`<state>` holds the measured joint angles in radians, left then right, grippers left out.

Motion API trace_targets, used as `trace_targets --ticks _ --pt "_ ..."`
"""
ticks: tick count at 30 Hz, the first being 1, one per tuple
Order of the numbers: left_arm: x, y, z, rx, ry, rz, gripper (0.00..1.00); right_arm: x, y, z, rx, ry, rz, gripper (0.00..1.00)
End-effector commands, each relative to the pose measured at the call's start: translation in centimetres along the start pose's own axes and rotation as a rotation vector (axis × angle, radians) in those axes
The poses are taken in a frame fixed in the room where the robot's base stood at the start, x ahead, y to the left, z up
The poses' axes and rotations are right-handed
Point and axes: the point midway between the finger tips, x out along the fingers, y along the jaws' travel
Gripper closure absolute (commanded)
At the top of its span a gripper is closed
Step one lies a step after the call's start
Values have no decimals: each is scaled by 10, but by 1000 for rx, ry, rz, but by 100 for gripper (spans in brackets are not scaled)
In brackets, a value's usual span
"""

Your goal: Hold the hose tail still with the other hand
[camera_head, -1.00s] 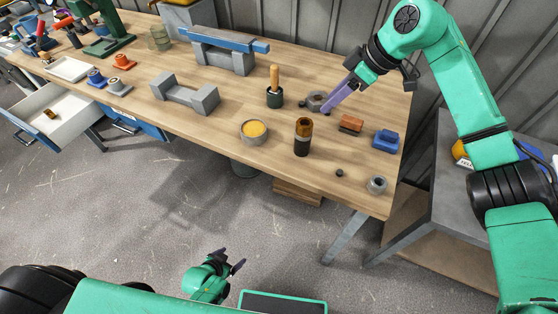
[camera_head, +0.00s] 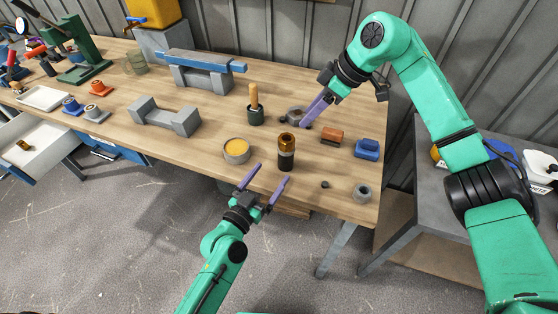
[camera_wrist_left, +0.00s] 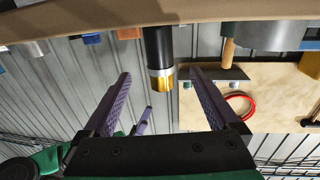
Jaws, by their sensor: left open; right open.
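A short upright piece with a black lower part and a brass top, which looks like the hose tail (camera_head: 286,155), stands on the workbench near its front edge. My left gripper (camera_head: 264,182) is open and empty, low in front of that edge, with its fingers pointing at the piece. In the left wrist view the hose tail (camera_wrist_left: 160,55) appears upside down between the lines of the two fingers, beyond their tips. My right gripper (camera_head: 316,108) is at a grey ring-shaped part (camera_head: 295,115) behind the hose tail; whether it touches is unclear.
A tin of yellow stuff (camera_head: 236,150) stands left of the hose tail. A wooden-handled tool in a dark pot (camera_head: 255,112) is behind. To the right are a brown block (camera_head: 331,136), a blue part (camera_head: 367,149), and a grey nut (camera_head: 361,192).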

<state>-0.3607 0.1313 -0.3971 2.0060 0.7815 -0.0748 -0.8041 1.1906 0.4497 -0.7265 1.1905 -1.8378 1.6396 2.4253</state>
Motion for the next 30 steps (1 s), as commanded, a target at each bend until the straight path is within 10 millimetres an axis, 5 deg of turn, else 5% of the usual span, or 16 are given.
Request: trace_targets --ticks 6,12,22,30 --pt "56 0 -2 -2 3 -2 6 0 0 0 0 0 0 50" --pt "92 0 0 0 0 0 6 0 0 0 0 0 0 50" --pt "100 0 0 -1 -2 0 6 0 0 0 0 0 0 50" --pt "99 0 0 -1 -2 0 100 0 0 0 0 0 0 50"
